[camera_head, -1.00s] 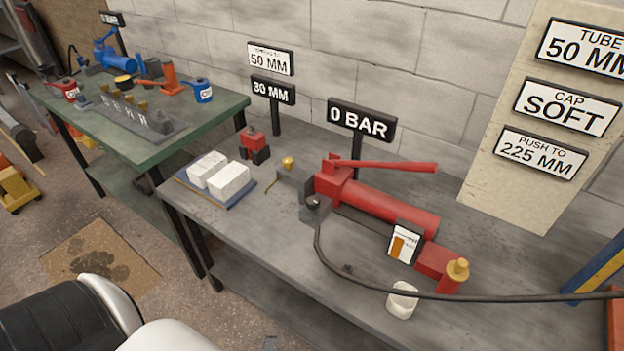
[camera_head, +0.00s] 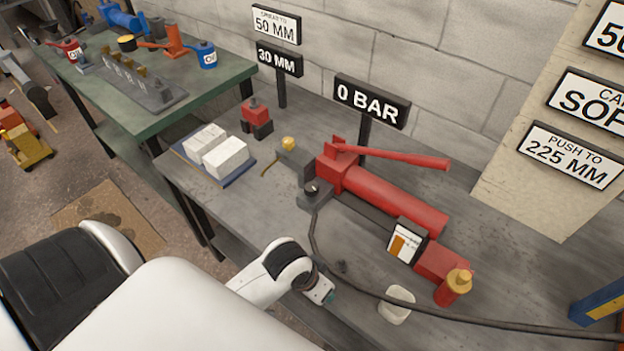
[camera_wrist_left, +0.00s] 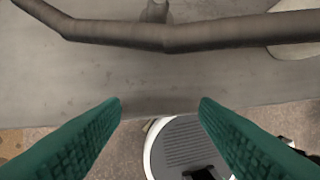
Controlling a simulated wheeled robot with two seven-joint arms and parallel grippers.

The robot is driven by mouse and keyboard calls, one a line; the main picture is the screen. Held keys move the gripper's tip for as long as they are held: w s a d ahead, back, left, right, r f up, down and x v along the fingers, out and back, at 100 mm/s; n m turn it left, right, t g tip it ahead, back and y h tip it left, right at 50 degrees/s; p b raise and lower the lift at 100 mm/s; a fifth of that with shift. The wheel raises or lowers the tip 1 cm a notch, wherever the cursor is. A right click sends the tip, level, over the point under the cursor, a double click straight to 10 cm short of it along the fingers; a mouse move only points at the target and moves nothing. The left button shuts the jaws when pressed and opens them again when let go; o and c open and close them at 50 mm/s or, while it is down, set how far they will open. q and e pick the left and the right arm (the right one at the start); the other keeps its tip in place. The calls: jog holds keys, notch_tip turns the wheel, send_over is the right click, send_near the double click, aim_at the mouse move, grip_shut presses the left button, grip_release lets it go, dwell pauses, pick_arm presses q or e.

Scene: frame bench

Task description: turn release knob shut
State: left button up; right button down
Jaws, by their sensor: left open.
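The red hand pump (camera_head: 395,195) lies on the grey bench with a long red handle. At its left end a grey block carries a small dark knob (camera_head: 312,188), and a brass-coloured knob (camera_head: 288,144) sits on a grey part behind it. I cannot tell for sure which is the release knob, or how far it is turned. My left gripper (camera_head: 325,293) is by the bench's front edge, in front of the pump and apart from both knobs. In the left wrist view its green fingers (camera_wrist_left: 160,105) are open with nothing between them; no knob shows clearly there. My right gripper is not in view.
A black hose (camera_head: 430,318) runs from the grey block across the bench front; it crosses the left wrist view (camera_wrist_left: 165,35). White blocks (camera_head: 225,158) lie on a blue board. A sign (camera_head: 371,101) reads 0 BAR.

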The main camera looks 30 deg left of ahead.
pick_arm(q)
jog(key=shift+n, duration=0.3)
jog(key=w, duration=0.2)
jog(key=w+r, duration=0.1)
jog(key=w, duration=0.3)
jog(key=shift+w+d+r, duration=0.1)
jog(key=shift+d+r, duration=0.15)
jog(key=shift+d, duration=0.15)
jog(key=shift+n+g, duration=0.7)
jog(key=w+a+r, duration=0.1)
jog(key=w, duration=0.2)
jog(key=w+a+r, duration=0.1)
jog(key=w, duration=0.1)
jog(key=shift+w+a+r, duration=0.2)
jog(key=shift+a+r, duration=0.1)
jog(key=shift+r, duration=0.05)
jog(key=w+a+r+n+y, duration=0.1)
jog(key=w+a+r+n, duration=0.2)
jog(key=w+a+r, duration=0.2)
jog(key=n+g, duration=0.2)
jog(key=n, duration=0.2)
send_near(311, 186)
jog(key=shift+y, duration=0.3)
jog(key=f, duration=0.8)
jog(key=shift+d+f, duration=0.3)
jog(key=shift+f, duration=0.1)
jog(key=shift+s, duration=0.1)
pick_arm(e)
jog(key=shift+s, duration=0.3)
